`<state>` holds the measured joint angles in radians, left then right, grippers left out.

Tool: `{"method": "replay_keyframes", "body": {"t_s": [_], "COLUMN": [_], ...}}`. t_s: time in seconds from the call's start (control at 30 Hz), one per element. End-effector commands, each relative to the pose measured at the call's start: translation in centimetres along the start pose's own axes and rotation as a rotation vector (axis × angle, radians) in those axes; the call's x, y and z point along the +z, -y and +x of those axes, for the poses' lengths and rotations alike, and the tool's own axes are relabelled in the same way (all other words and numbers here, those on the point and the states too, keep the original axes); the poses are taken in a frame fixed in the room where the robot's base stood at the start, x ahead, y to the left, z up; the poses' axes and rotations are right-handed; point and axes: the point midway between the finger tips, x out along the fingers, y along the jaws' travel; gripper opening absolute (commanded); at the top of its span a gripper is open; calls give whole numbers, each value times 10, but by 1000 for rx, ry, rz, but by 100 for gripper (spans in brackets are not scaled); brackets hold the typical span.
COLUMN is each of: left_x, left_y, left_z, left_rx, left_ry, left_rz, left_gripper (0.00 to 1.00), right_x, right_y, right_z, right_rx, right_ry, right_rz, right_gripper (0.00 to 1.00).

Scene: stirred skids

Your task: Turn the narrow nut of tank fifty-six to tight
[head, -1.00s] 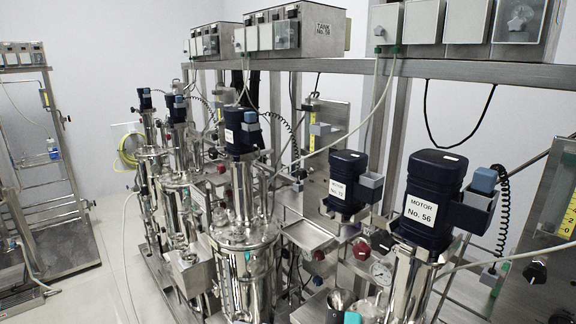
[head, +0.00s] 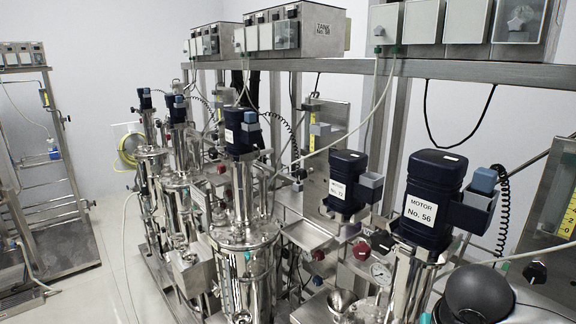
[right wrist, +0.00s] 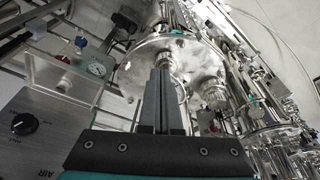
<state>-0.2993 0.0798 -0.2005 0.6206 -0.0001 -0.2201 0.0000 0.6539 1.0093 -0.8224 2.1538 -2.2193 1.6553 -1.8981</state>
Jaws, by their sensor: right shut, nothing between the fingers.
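The motor labelled No. 56 (head: 432,190) stands at the right in the head view, dark blue with a white label. Its steel tank top (head: 405,295) is below, cut by the frame's bottom edge. In the right wrist view my right gripper (right wrist: 162,75) is shut and empty, its fingers pointing at a round steel tank lid (right wrist: 140,65). A ribbed steel fitting (right wrist: 213,92) stands on the lid right of the fingers. I cannot tell which fitting is the narrow nut. Whether the fingertips touch anything is unclear. My left gripper is not in view.
A second motor (head: 346,178) stands close left of motor No. 56. A steel rail (head: 420,70) with control boxes runs behind.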

Motion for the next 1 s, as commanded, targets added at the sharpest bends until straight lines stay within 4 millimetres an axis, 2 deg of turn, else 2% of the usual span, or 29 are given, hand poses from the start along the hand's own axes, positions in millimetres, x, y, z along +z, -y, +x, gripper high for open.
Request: {"method": "replay_keyframes", "body": {"t_s": [0.17,0.37,0.5,0.7,1.0], "left_x": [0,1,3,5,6], "left_y": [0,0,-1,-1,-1], "left_z": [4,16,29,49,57], "left_rx": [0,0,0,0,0], "left_ry": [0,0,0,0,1], "left_rz": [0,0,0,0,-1], "left_gripper": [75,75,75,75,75], "right_x": [0,7,11,15,16], "right_y": [-3,-3,-2,-2,-2], "right_z": [8,28,46,62,68], "right_rx": [12,11,7,8,8], "right_ry": [-4,-1,-3,-4,-3], "right_rz": [-2,-1,-2,-1,-1], "right_gripper": [0,0,0,0,0]}}
